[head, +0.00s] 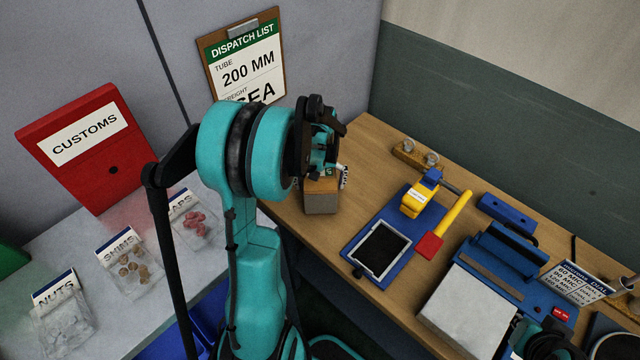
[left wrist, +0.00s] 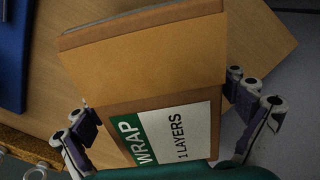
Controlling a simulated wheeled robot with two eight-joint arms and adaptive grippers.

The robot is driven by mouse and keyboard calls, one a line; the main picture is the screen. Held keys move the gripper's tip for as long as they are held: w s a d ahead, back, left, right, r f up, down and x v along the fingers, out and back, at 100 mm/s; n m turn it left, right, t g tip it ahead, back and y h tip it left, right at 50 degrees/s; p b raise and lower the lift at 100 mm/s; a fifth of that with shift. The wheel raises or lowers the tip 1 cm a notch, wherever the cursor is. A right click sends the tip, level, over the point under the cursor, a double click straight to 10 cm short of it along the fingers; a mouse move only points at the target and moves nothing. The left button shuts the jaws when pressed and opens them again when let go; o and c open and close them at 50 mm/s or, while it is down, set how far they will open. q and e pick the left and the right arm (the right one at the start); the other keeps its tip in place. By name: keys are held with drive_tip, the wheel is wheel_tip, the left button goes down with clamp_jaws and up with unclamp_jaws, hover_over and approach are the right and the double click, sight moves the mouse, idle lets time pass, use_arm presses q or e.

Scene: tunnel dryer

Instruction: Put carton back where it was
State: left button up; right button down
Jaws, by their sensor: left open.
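The carton (head: 321,203) is a small brown box near the left end of the wooden bench, partly hidden under my left gripper (head: 322,174). In the left wrist view the carton (left wrist: 150,60) fills the middle, with a green and white label reading WRAP, 1 LAYERS on a brown panel below. My left gripper (left wrist: 160,118) is open, with one finger at each side of the carton; I cannot tell whether they touch it. My right gripper (head: 550,346) is at the lower right edge of the head view, partly cut off, its jaws unclear.
A blue stand with a black pad (head: 381,250), a yellow-handled red tool (head: 445,228) and a blue machine with a pale plate (head: 470,312) stand right of the carton. Left, a grey table (head: 105,325) holds bags of parts and a red CUSTOMS box (head: 82,150).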

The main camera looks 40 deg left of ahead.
use_arm(q)
drive_tip(key=shift+r+p, duration=0.3)
drive_tip(key=shift+r, duration=0.3)
wheel_tip(320, 180, up, 11)
drive_tip(key=p, duration=0.3)
drive_tip(key=shift+f, duration=0.15)
drive_tip(key=shift+d+r, duration=0.15)
drive_tip(key=shift+r, duration=0.1)
drive_tip(key=s+d+r+m+t, duration=0.2)
drive_tip(key=s+d+m+t, duration=0.1)
drive_tip(key=d, duration=0.7)
drive_tip(key=s+d+r+m+t, duration=0.2)
drive_tip(key=s+d+m+t, duration=0.2)
drive_tip(key=s+d, duration=0.3)
drive_tip(key=shift+s+d+r+m, duration=0.3)
drive_tip(key=shift+d+m, duration=0.2)
drive_tip(key=shift+d, duration=1.3)
wheel_tip(320, 180, down, 5)
drive_tip(key=b, duration=0.4)
drive_tip(key=shift+r+b, duration=0.1)
drive_tip(key=shift+b, duration=0.2)
